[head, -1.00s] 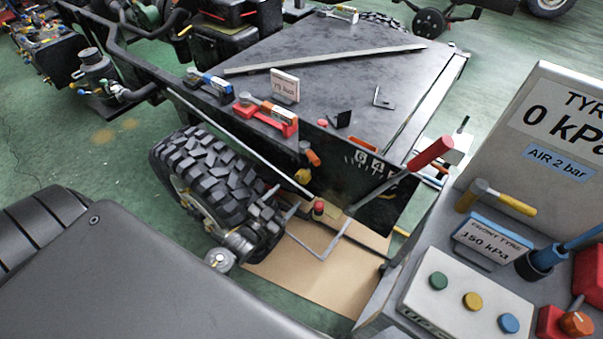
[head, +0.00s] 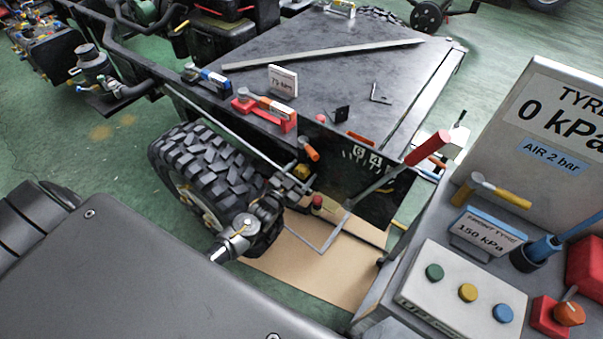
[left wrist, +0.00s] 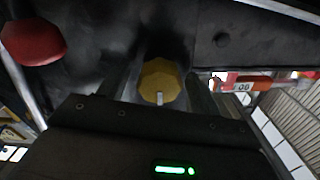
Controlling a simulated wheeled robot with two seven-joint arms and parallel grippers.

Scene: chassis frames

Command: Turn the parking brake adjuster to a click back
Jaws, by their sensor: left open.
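The parking brake adjuster is most likely the yellow faceted knob (head: 302,172) low on the dark chassis side, above the tyre's right edge. In the left wrist view the yellow knob (left wrist: 160,78) faces me, with a small pale mark at its lower edge. My left gripper (head: 286,190) is close to the knob in the head view. In the left wrist view my left gripper (left wrist: 165,90) is open, one finger to either side of the knob. I cannot tell whether the fingers touch it. My right gripper is not in view.
A knobbly tyre (head: 210,170) stands left of the knob. An orange-ended part (head: 309,152) sits just above it, and a red-capped part (head: 317,204) below right. A red-handled lever (head: 428,148) slants up at right. A control bench (head: 470,290) fills the lower right.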

